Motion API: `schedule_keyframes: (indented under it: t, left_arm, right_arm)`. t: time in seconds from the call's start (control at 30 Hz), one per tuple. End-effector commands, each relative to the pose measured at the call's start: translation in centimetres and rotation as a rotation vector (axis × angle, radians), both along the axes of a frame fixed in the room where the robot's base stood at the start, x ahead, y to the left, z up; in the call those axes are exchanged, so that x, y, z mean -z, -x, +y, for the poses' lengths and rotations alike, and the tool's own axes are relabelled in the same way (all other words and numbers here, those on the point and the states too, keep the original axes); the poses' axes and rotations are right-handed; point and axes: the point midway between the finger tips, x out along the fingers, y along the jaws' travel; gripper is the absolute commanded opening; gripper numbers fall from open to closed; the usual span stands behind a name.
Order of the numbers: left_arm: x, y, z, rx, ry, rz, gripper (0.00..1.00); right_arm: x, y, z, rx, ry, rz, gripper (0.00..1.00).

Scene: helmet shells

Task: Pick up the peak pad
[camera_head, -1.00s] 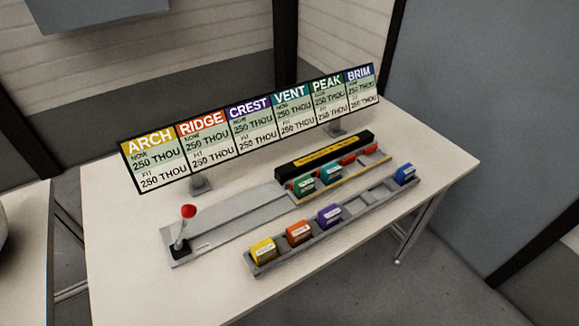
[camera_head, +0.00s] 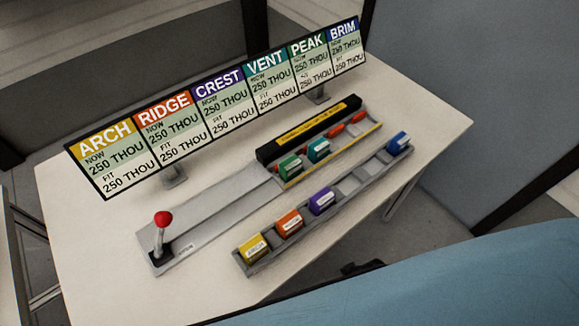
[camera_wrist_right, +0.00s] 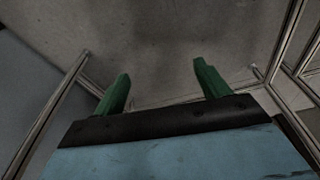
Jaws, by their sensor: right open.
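The green pad (camera_head: 290,166), whose colour matches the PEAK heading on the sign (camera_head: 307,45), sits upright at the left end of the rear yellow-edged rack (camera_head: 345,147). The teal pad (camera_head: 319,150) stands just right of it. My right gripper (camera_wrist_right: 160,68) is open and empty in the wrist view, its two green fingers apart over bare floor. In the head view my blue right arm fills the lower right, off the table's front edge and well away from the green pad. My left gripper is not in view.
A front tray (camera_head: 275,262) holds yellow (camera_head: 253,247), orange (camera_head: 289,222), purple (camera_head: 322,201) and blue (camera_head: 398,142) pads. A black bar (camera_head: 308,132) stands behind the rear rack. A red-knobbed lever (camera_head: 163,220) is at the left. The table's right end (camera_head: 435,115) is clear.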

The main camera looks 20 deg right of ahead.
Motion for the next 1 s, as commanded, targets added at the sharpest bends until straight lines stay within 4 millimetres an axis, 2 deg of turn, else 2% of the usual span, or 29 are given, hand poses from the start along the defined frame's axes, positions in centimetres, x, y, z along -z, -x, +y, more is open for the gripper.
schedule_keyframes:
  t: [0.03,0.2,0.4,0.63,0.7,1.0]
  left_arm:
    - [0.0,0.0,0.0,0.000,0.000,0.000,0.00]
    - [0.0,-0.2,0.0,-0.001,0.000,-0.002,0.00]
    - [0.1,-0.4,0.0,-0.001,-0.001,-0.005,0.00]
    - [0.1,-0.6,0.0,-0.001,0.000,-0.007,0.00]
    - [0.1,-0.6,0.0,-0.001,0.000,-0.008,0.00]
    - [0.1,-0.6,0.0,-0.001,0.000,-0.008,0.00]
  right_arm:
    - [-2.5,-1.1,0.1,0.002,-0.002,-0.020,0.75]
    - [-10.1,-3.1,0.3,0.008,-0.005,-0.052,0.75]
    - [-16.4,-3.4,0.3,0.014,-0.005,-0.078,0.75]
    - [-22.4,-3.1,0.1,0.012,-0.008,-0.128,0.75]
    - [-24.2,-3.8,0.0,-0.003,-0.017,-0.200,0.75]
    - [-25.0,-8.2,0.8,-0.063,-0.085,-0.482,0.75]
